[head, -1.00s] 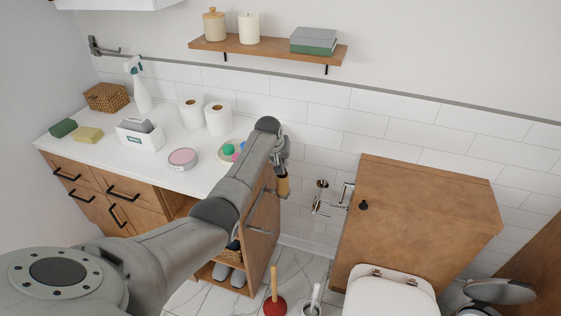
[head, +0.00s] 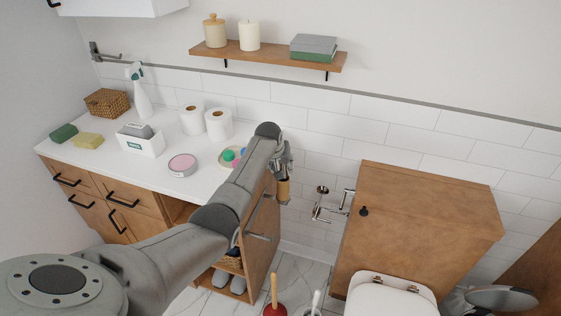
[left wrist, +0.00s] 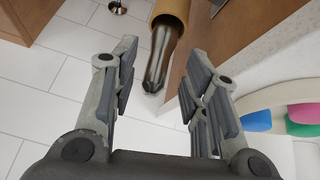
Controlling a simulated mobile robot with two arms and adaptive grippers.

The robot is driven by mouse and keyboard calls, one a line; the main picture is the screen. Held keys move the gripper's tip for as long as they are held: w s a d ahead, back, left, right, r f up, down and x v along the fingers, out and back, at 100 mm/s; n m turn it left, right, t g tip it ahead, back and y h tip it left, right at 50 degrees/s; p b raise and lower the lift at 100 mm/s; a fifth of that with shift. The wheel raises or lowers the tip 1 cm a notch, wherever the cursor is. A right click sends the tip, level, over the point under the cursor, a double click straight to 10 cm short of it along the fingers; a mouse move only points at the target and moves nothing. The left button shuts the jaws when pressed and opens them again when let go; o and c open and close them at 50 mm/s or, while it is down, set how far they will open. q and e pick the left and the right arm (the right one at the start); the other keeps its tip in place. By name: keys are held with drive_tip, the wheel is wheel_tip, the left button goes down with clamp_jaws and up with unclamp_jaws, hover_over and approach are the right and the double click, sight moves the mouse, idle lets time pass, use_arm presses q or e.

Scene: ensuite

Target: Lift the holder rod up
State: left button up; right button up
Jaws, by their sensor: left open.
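My left gripper (head: 282,160) hangs at the right end of the counter, beside the cabinet's side. In the left wrist view its two fingers (left wrist: 162,62) are spread. A dark metal rod (left wrist: 158,60) shows in the gap between them, its end sticking out of a tan tube (left wrist: 170,11). In the head view the tan tube (head: 283,190) shows just below the gripper, and the gripper hides the rod. A chrome wall holder (head: 330,214) is to the right, apart from the gripper. My right gripper is not in view.
The white counter (head: 190,188) carries paper rolls (head: 205,122), a spray bottle (head: 142,100) and a round dish (head: 230,157). A wooden cabinet (head: 420,215) stands to the right above the toilet (head: 390,297). A plunger (head: 274,300) stands on the floor below.

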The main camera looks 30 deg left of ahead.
use_arm(q)
drive_tip(key=v, duration=1.2)
idle(0.4)
